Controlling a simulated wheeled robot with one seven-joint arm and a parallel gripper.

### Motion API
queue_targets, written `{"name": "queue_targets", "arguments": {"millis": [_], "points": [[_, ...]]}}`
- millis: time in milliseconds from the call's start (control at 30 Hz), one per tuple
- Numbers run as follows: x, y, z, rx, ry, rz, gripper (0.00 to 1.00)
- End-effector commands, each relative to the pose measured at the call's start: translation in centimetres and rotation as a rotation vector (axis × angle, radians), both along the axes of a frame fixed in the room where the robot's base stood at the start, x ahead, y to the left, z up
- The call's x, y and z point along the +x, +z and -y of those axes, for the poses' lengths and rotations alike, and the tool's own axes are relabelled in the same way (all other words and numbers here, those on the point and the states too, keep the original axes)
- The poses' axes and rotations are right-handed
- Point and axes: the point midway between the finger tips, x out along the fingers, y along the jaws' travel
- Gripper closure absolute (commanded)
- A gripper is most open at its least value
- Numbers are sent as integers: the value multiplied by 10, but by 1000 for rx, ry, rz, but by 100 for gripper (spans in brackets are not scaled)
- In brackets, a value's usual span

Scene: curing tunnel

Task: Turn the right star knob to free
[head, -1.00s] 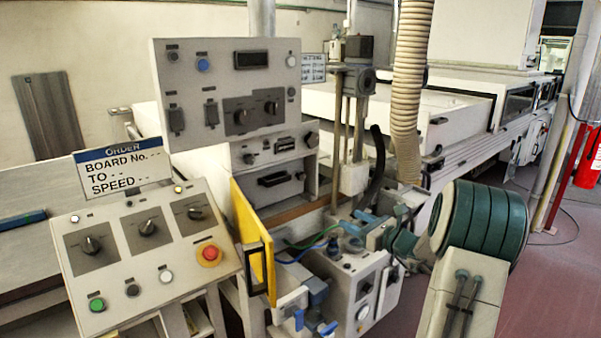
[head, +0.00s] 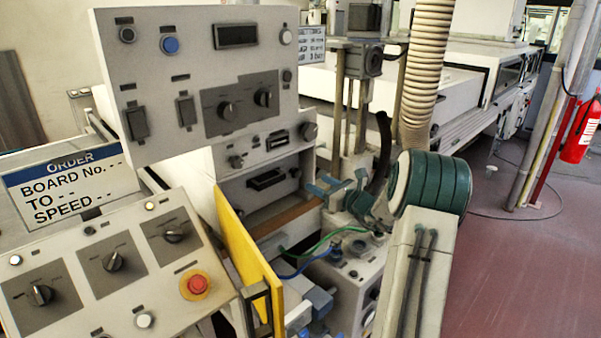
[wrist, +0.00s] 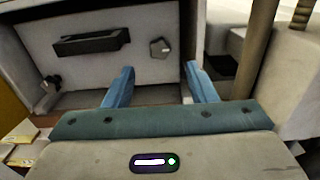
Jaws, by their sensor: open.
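The right star knob, a small grey many-sided knob (wrist: 160,48), sits on the pale front panel right of a long dark handle (wrist: 92,41) in the wrist view. In the head view the knob (head: 294,172) is small and its setting is unreadable. A smaller dark knob (wrist: 52,80) sits at the panel's lower left. My gripper (wrist: 160,70) is open and empty, its blue fingers pointing at the panel with the star knob between and beyond their tips. In the head view my gripper (head: 335,195) is right of the panel, apart from it.
A yellow hinged plate (head: 246,255) stands left of the recessed panel (head: 240,195). A control desk (head: 110,270) and an upper panel (head: 200,75) are at left. A post (head: 340,110) and ribbed hose (head: 425,70) stand close to my arm. Open floor lies right.

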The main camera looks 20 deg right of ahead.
Motion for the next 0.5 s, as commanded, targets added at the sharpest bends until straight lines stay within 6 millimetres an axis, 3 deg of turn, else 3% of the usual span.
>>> {"name": "queue_targets", "arguments": {"millis": [200,500], "points": [[44,2,-18,1,5,1,49],[76,1,-29,1,4,1,49]]}}
